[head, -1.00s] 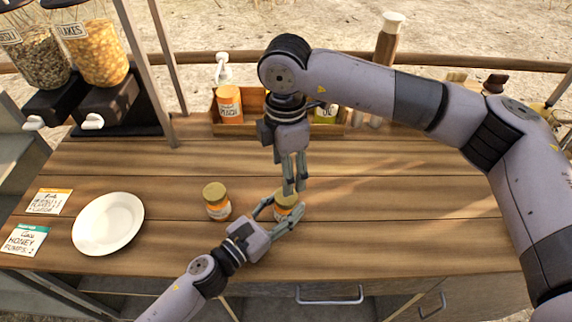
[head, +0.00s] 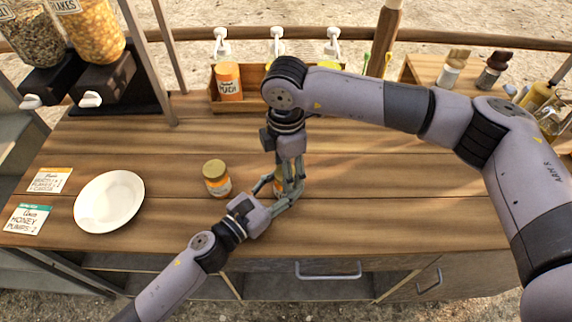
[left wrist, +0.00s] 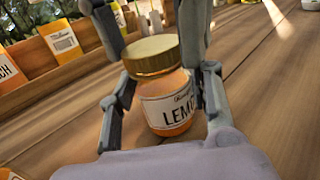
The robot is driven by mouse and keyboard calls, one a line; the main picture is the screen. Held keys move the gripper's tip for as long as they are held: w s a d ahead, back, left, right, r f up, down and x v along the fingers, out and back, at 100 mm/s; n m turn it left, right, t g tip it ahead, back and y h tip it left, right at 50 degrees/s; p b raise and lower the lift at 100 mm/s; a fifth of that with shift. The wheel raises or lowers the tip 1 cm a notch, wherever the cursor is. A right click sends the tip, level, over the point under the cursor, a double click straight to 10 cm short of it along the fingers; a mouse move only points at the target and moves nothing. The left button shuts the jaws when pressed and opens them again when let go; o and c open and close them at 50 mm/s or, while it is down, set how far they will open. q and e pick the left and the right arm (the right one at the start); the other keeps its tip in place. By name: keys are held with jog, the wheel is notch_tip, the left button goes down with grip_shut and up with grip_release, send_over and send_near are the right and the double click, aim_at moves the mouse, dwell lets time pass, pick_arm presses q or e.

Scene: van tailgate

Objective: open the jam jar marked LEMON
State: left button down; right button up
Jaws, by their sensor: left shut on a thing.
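The LEMON jam jar (left wrist: 168,100) has a gold lid (left wrist: 150,55), orange contents and a white label partly readable as "LEM". It stands upright on the wooden counter. In the head view the jar (head: 279,188) is mostly hidden by both grippers. My left gripper (head: 280,191) is shut on the jar's body, one finger on each side. My right gripper (head: 289,178) points down from above, its fingers spread on either side of the lid; it looks open, and I cannot see whether it touches the lid.
A second gold-lidded jar (head: 217,178) stands just left. A white plate (head: 109,201) and two cards lie further left. A wooden crate (head: 229,107) with bottles, including a peach one, stands behind. The counter to the right is clear beneath my right arm.

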jog(key=c, duration=1)
jog(key=n, duration=0.6)
jog(key=shift+n, duration=0.3)
jog(key=n, duration=2.8)
jog(key=shift+r+n, duration=0.1)
jog(key=shift+n, duration=0.2)
jog(key=n, duration=1.9)
